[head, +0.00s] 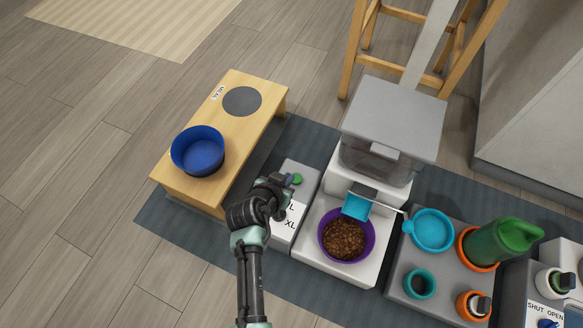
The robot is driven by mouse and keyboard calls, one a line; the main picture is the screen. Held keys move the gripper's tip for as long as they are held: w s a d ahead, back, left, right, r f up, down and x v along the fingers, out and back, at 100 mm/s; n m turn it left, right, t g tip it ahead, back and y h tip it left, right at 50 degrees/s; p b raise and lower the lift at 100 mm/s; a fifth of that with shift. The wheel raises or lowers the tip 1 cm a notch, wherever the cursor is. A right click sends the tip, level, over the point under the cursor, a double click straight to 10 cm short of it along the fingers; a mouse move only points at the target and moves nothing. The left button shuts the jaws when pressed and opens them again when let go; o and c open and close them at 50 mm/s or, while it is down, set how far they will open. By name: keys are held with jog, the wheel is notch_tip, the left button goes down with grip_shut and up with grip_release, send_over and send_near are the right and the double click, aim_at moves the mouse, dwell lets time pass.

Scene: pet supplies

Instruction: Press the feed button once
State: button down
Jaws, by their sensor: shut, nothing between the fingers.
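A green button (297,179) sits on the grey top of a low box (298,168) beside the feeder. The box's white front (287,231) carries size letters, of which "L" and "XL" show; my arm hides the rest. My gripper (287,181) is shut and empty, just left of the button in the picture. I cannot tell whether it touches the button or hovers above it. The feeder (393,112) has a grey lid and a white base. A purple bowl (323,248) holding brown kibble (343,239) stands on that base.
A blue bowl (197,150) stands on a wooden bench (176,182) to the left. A grey tray (397,283) on the right holds cups and a green bottle (497,242). A wooden stool (352,50) stands behind.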

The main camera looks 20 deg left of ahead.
jog(key=p+v, duration=0.1)
jog(key=v, duration=0.2)
jog(key=shift+s+r, duration=0.15)
jog(key=shift+r, duration=0.15)
dwell(1.2)
